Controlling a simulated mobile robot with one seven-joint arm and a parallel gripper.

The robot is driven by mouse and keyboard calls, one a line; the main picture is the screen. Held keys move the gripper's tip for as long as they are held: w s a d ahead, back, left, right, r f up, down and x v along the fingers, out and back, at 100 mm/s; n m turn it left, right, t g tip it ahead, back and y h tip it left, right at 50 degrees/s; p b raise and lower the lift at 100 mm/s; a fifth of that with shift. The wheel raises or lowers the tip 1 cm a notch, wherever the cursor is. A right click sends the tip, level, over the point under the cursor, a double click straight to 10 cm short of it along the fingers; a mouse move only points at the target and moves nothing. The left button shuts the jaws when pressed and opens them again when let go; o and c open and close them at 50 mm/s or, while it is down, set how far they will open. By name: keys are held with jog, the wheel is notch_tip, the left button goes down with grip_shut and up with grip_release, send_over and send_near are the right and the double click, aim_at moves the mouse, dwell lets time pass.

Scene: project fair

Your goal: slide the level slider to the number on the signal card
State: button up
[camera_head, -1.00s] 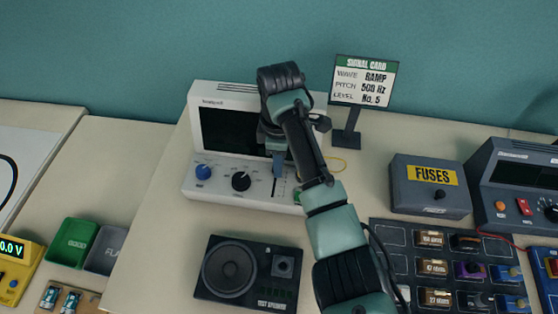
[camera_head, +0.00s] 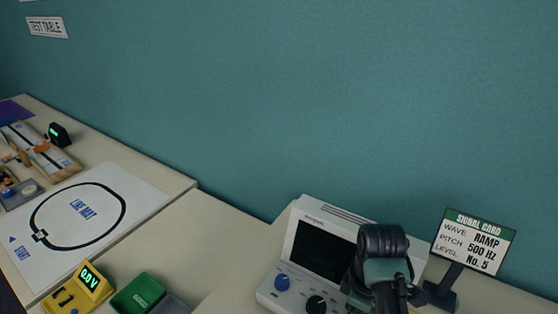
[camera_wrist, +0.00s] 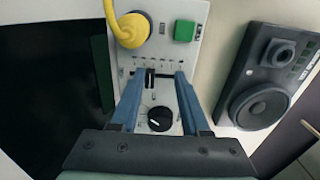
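The white signal instrument (camera_head: 292,250) with its dark screen stands at the bottom of the head view, partly hidden by my arm. The signal card (camera_head: 475,242) right of it reads RAMP, 500 Hz, level No. 5. In the wrist view, the level slider's small dark knob (camera_wrist: 150,78) sits in a short slot with tick marks. My gripper (camera_wrist: 159,75) is over the slot with its blue fingers apart. The knob is between the fingertips, close to the left one; I cannot tell whether they touch. The tick numbers are too small to read.
In the wrist view, a yellow plug (camera_wrist: 132,30) and a green button (camera_wrist: 185,31) lie beyond the slot, a black dial (camera_wrist: 157,118) on the near side. The test speaker (camera_wrist: 266,85) is at the right. A green tray (camera_head: 137,294) stands left in the head view.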

jog(key=shift+s+a+r, duration=0.2)
jog(key=shift+s+a, duration=0.25)
jog(key=shift+s, duration=0.2)
jog(key=shift+s+a+r, duration=0.2)
jog(key=shift+s+a, duration=0.2)
jog(key=shift+s, duration=0.2)
notch_tip(320, 180, up, 13)
jog(key=p, duration=0.8)
jog(key=w+a+r+m+t, duration=0.1)
jog(key=w+a+r+t, duration=0.4)
jog(key=w+r, duration=0.3)
jog(key=w+a+r+m+t+y, duration=0.1)
jog(key=w+a+r+t, duration=0.4)
jog(key=w+a+r, duration=0.3)
jog(key=shift+a+r+t, duration=0.2)
jog(key=shift+r+t, duration=0.2)
jog(key=shift+r, duration=0.7)
jog(key=shift+o, duration=1)
